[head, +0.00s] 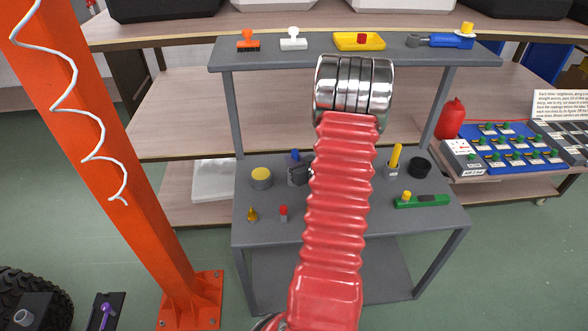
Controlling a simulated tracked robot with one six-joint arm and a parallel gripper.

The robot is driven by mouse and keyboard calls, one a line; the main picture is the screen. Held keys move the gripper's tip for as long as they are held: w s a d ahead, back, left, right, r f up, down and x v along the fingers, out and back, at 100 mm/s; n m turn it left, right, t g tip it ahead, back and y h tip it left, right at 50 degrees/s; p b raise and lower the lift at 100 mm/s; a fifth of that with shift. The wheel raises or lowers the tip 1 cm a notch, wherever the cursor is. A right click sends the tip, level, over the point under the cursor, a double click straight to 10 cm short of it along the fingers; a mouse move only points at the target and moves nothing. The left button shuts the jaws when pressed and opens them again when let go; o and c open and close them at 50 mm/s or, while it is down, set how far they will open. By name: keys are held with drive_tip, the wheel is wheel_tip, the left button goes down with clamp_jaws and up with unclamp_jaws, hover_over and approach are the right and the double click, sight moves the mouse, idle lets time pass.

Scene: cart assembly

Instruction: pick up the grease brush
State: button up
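No thing is clearly recognisable as the grease brush. A yellow upright handle (396,157) stands in a small grey labelled holder (393,172) on the grey bench's lower top; it may be the brush, but its lower end is hidden. An orange handled tool (248,40) and a white one (293,38) stand on the upper shelf, each with a wide base. My red ribbed arm rises through the middle and ends in shiny metal rings in front of the upper shelf. My gripper's fingers do not show.
The grey bench (295,232) also holds a round yellow-topped tin (261,178), a dark block (298,176), a black ring (420,167) and a green tool (422,201). A yellow tray (359,41) sits on the shelf. An orange post (120,150) stands at left.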

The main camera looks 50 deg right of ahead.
clamp_jaws()
drive_tip(key=shift+r, duration=0.1)
drive_tip(key=shift+r, duration=4.95)
drive_tip(key=w+a+r, duration=0.1)
drive_tip(key=w+a, duration=0.6)
drive_tip(key=w, duration=0.2)
drive_tip(key=shift+w, duration=0.35)
drive_tip(key=shift+a, duration=0.1)
